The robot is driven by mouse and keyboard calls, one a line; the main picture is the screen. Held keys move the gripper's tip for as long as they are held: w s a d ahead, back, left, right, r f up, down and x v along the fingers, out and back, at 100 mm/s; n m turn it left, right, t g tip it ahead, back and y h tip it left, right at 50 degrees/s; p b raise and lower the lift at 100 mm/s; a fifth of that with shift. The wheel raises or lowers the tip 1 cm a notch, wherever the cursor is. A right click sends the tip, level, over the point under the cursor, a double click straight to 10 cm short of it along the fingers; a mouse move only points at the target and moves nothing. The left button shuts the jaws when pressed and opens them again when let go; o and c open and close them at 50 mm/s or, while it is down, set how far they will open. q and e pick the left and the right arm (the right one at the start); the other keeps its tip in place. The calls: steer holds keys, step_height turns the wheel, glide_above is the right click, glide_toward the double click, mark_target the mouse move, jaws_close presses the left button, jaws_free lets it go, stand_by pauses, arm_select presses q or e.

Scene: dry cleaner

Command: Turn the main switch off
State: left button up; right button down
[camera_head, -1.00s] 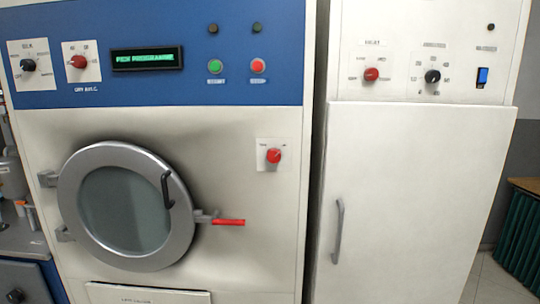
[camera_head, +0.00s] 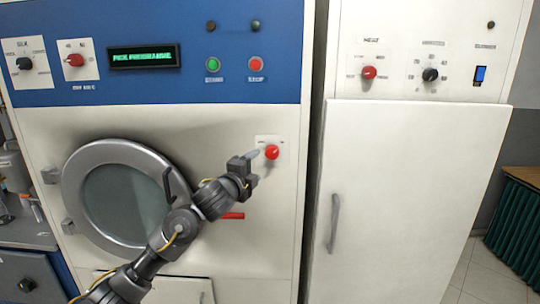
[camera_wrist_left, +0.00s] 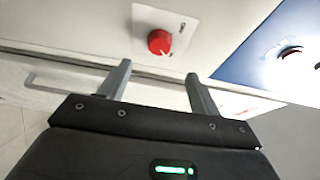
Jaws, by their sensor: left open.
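The main switch is a red round knob (camera_head: 271,152) on a small white plate, on the cream front of the left machine, right of its round door. My left gripper (camera_head: 254,166) is just left of the knob in the head view, its fingers pointing toward the panel. In the left wrist view the knob (camera_wrist_left: 160,41) with its white pointer line is ahead of and between the two open fingers (camera_wrist_left: 158,85), apart from them. The jaws are empty. My right gripper is not in view.
A blue panel (camera_head: 140,90) with knobs, display and buttons is above. A white cabinet (camera_head: 410,190) stands at right.

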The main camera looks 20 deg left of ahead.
mark_target(271, 154)
arm_select(q)
steer(key=w+p, duration=0.1)
steer(key=w, duration=0.2)
steer(key=w+d+p, duration=0.1)
steer(key=w, duration=0.2)
steer(key=w+p, duration=0.1)
steer(key=w, duration=0.2)
steer(key=shift+w+d, duration=0.15)
steer(key=shift+w, duration=0.2)
steer(key=shift+w+d, duration=0.1)
steer(key=shift+w, duration=0.5)
steer(key=c, duration=0.9)
steer(key=shift+f, duration=0.1)
steer(key=shift+c, duration=0.3)
